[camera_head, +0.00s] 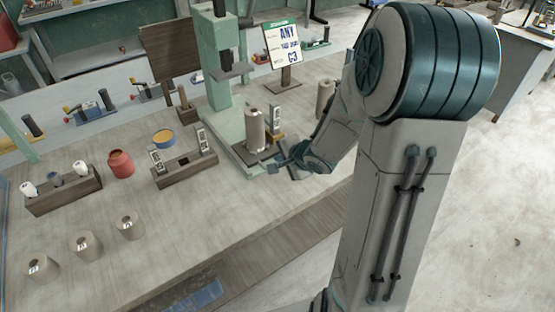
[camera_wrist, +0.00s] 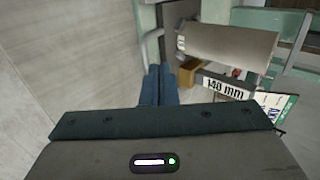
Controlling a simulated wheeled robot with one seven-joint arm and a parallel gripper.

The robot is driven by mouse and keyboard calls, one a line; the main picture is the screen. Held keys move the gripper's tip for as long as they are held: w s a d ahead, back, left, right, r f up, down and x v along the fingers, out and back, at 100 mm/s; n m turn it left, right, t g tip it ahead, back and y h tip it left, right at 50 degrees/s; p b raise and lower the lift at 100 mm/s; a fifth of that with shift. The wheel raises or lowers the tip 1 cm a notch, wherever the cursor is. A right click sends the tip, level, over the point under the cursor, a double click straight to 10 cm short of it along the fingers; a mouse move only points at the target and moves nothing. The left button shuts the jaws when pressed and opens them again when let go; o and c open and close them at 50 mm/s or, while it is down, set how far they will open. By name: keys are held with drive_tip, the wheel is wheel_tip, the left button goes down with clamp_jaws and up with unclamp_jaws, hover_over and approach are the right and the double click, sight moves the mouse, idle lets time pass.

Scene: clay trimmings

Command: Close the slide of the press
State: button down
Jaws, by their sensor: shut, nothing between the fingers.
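The green press (camera_head: 213,60) stands at the back of the table, with a dark head over its base. A grey-brown clay cylinder (camera_head: 255,128) stands upright on a dark plate, seemingly the slide (camera_head: 243,154), in front of the press column. The cylinder also shows in the wrist view (camera_wrist: 228,45), beside a curved pale bar that looks like a handle (camera_wrist: 147,45). My gripper (camera_head: 272,168) is shut and empty at the front right of the slide. Its fingers (camera_wrist: 158,85) lie close to the bar; I cannot tell whether they touch it.
A "140 mm" block (camera_wrist: 225,88) sits beside the cylinder. A sign (camera_head: 283,44) and another cylinder (camera_head: 325,96) stand to the right. Wooden racks (camera_head: 186,172), a red pot (camera_head: 121,163) and several clay pieces occupy the left. The front middle of the table is clear.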

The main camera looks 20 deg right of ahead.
sight(265, 160)
drive_tip(key=b+x, duration=0.3)
drive_tip(key=x, duration=0.5)
drive_tip(key=shift+w+f+b, duration=0.2)
drive_tip(key=shift+f+b, duration=0.05)
drive_tip(key=shift+b, duration=0.1)
drive_tip(key=shift+w+r, duration=0.1)
